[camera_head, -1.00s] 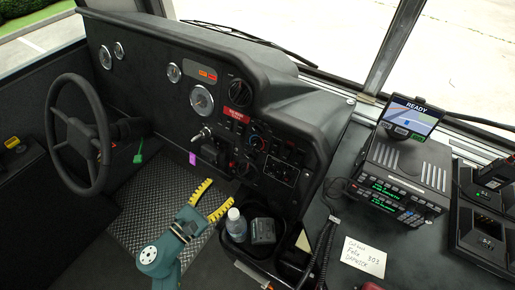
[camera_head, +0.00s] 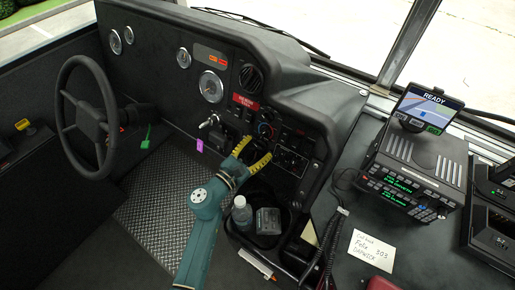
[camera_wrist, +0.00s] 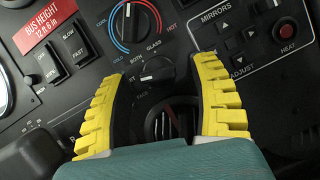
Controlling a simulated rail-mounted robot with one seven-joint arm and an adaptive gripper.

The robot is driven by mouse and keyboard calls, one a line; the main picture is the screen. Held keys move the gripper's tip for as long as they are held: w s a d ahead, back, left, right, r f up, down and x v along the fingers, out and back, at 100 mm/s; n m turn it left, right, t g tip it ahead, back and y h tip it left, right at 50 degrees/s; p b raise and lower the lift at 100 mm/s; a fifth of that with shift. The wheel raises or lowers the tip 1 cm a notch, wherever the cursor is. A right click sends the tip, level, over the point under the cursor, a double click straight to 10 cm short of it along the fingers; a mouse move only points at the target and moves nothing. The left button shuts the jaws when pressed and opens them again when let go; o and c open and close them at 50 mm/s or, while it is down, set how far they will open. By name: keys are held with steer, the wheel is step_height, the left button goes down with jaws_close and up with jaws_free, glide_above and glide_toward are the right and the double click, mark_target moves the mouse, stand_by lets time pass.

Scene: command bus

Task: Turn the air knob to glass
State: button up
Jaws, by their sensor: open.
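The air knob (camera_wrist: 157,69) is a small dark knob on the black dash panel, below the temperature dial (camera_wrist: 135,24) with its blue and red arc. Labels including BOTH and GLASS are printed above it. A pale mark shows near its left side; I cannot tell for sure which label it points at. My gripper (camera_wrist: 161,68) has yellow ridged fingers, spread wide, one on each side of the air knob with visible gaps. In the head view my gripper (camera_head: 257,148) is at the panel below the temperature dial (camera_head: 265,130).
Switches (camera_wrist: 60,55) are at left and mirror controls (camera_wrist: 262,35) at right. A bottle (camera_head: 241,214) stands in a tray under the panel. The steering wheel (camera_head: 86,117) is at left.

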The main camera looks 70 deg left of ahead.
jaws_close()
steer(key=shift+m, duration=0.4)
steer(key=m+h, duration=0.1)
steer(key=m, duration=0.2)
steer(key=shift+s+a+h+b, duration=0.1)
steer(key=shift+h+b, duration=0.2)
steer(key=shift+b, duration=0.05)
steer(key=shift+m+h, duration=1)
steer(key=shift+m, duration=1.6)
